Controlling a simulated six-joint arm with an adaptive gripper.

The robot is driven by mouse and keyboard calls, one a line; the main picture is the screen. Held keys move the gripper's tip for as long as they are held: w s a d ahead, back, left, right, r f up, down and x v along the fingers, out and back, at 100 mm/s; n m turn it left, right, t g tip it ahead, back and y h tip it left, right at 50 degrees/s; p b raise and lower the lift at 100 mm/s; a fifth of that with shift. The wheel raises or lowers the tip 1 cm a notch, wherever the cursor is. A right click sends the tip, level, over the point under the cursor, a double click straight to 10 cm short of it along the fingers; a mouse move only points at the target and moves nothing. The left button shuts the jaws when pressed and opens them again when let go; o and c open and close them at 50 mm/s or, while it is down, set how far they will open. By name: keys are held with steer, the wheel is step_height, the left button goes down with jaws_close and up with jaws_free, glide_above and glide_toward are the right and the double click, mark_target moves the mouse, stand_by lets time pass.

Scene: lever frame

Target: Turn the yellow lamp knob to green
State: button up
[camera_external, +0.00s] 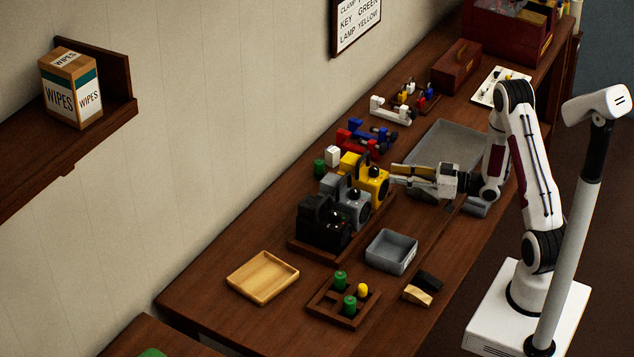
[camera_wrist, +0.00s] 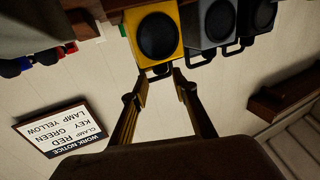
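I cannot make out the knob's setting or any green mark.
The lamps stand on a wooden rack (camera_external: 300,247). Red and blue clamps (camera_external: 365,137) stand behind. A wall notice (camera_wrist: 58,126) reads CLAMP RED, KEY GREEN, LAMP YELLOW.

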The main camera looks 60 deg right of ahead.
mark_target(373, 171)
steer(key=shift+x, duration=3.85)
jaws_close()
